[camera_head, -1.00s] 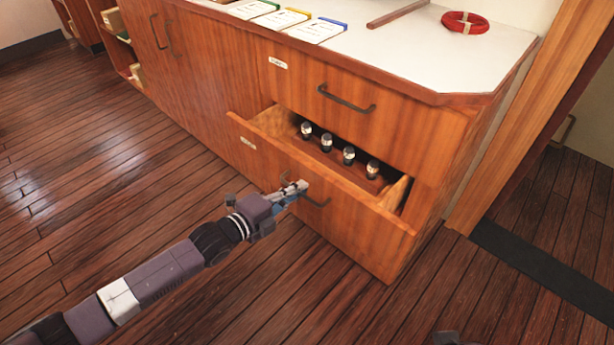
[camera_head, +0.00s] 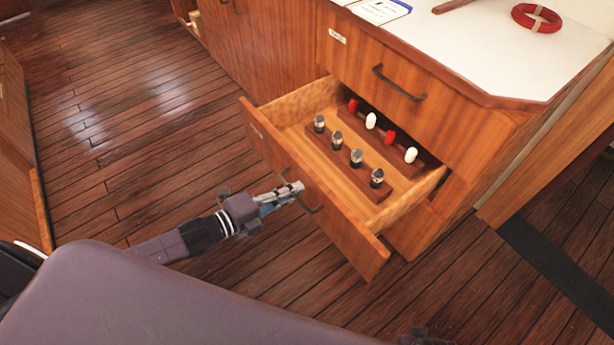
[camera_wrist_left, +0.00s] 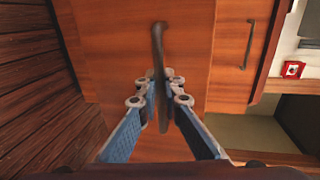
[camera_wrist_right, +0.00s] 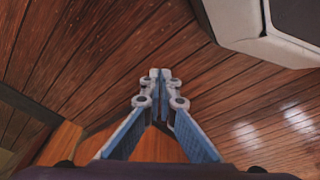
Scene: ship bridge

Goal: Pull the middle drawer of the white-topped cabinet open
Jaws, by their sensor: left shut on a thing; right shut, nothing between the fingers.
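The white-topped cabinet (camera_head: 470,45) stands at the right of the head view. Its middle drawer (camera_head: 347,238) is pulled well out, below a closed top drawer (camera_head: 400,100). My left gripper (camera_head: 294,190) is shut on the dark bar handle of that drawer; in the left wrist view the handle (camera_wrist_left: 158,45) runs between the fingertips (camera_wrist_left: 160,88). Inside the drawer are a front rack of silver-and-black pieces (camera_head: 337,139) and a back rack of red and white pieces (camera_head: 371,121). My right gripper (camera_wrist_right: 160,85) is shut and empty over the wooden floor.
A red ring (camera_head: 537,18) and a card (camera_head: 381,10) lie on the white top. Wooden floor (camera_head: 130,140) is open to the left of the drawer. Another wooden cabinet (camera_head: 20,150) stands at the left edge. A dark floor strip (camera_head: 560,270) lies at the right.

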